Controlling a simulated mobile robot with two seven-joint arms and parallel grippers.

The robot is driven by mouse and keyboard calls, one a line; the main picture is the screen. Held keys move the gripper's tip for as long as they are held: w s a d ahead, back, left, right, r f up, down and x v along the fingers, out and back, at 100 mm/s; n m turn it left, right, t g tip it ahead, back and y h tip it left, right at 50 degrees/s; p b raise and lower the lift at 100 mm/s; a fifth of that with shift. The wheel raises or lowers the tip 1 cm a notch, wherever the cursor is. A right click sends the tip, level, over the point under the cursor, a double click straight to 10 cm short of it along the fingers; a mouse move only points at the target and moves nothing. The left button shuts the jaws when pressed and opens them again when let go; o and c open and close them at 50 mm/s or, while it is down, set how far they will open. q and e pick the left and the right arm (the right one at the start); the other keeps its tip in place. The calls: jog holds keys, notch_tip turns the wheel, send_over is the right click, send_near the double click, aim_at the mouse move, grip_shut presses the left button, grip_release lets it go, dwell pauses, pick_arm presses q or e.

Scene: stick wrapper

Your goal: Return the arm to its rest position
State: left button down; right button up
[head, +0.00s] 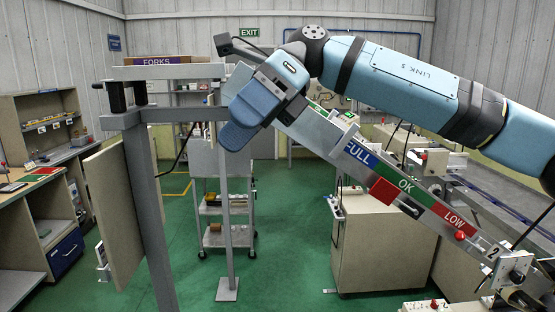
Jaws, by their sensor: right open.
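My right arm (415,85), light blue with dark bands and the words LINK 5, comes in from the upper right and crosses high over the picture. Its right gripper (238,130) hangs at the arm's left end and points down and left. It is open, and I see nothing held in it. It is in front of the grey frame's upright and the upper left end of the sloped chute, as seen from here; whether it touches either cannot be told. My left gripper is not in view.
The sloped chute (425,199), marked FULL, OK and LOW, runs down right under my arm. A grey frame (160,72) with a FORKS sign and a hanging beige panel (122,212) stands left. A beige cabinet (375,250) stands right. Green floor (283,215) shows between.

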jog(key=w+a+f+m+t+y, duration=0.1)
jog(key=w+f+m+y, duration=0.1)
jog(key=f+m+y, duration=0.55)
jog(key=w+a+f+m+y, duration=0.1)
jog(key=w+f+m+y, duration=0.2)
jog(key=f+m+y, duration=0.4)
jog(key=w+d+f+m+t+h, duration=0.1)
jog(key=d+f+m+t+h, duration=0.35)
jog(key=f+m+t, duration=0.8)
jog(key=w+d+f+m+t+h, duration=0.1)
jog(key=d+f+m+t+h, duration=0.3)
jog(key=f+m+t, duration=0.85)
jog(key=s+d+f+m+g+h, duration=0.1)
jog(key=s+d+f+m+h, duration=0.35)
jog(key=f, duration=0.45)
jog(key=s+d+f+m+g+h, duration=0.1)
jog(key=s+d+f+m+h, duration=0.4)
jog(key=f, duration=0.4)
jog(key=s+d+f+m+g+h, duration=0.1)
jog(key=s+d+f+m+g, duration=0.1)
jog(key=s+d+f, duration=0.2)
jog(key=s+d+f+m+g, duration=0.2)
jog(key=s+d+f+g, duration=0.1)
jog(key=s+f, duration=0.4)
jog(key=s+d, duration=0.1)
jog(key=s, duration=0.1)
jog(key=shift+s+d+h, duration=0.3)
jog(key=shift+s+h, duration=0.05)
jog(key=shift+s, duration=0.05)
